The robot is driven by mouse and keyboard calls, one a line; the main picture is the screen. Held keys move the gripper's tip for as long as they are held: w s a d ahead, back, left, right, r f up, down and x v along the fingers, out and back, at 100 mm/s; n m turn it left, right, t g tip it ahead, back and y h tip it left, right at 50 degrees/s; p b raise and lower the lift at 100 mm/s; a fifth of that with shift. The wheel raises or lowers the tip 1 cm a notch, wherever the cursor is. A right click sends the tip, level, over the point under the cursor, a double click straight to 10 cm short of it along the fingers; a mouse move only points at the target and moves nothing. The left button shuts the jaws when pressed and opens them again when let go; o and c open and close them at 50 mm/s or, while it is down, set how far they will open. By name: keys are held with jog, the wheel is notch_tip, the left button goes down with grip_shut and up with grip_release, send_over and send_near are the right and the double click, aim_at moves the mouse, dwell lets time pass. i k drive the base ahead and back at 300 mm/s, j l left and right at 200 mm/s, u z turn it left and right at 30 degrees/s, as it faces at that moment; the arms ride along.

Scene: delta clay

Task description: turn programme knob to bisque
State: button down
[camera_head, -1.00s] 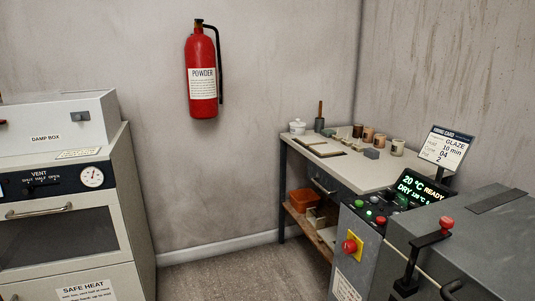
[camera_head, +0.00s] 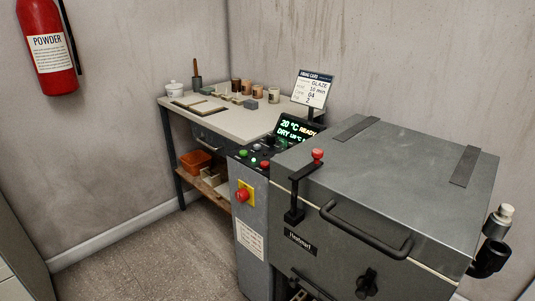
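The kiln's control panel (camera_head: 258,157) is in the middle of the head view, with small green, white, red and dark controls. The programme knob cannot be told apart for certain among them at this size. No "bisque" marking is legible. My gripper is not in view.
The grey kiln (camera_head: 400,165) with its shut lid and black handle (camera_head: 365,236) fills the right. A bench (camera_head: 225,118) with pots stands behind. Floor (camera_head: 160,255) at lower left is clear.

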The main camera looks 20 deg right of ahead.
aim_at(270, 137)
jog(key=i+j+z, duration=0.3)
jog(key=i, duration=0.2)
jog(key=i+j+z, duration=0.3)
jog(key=i, duration=0.25)
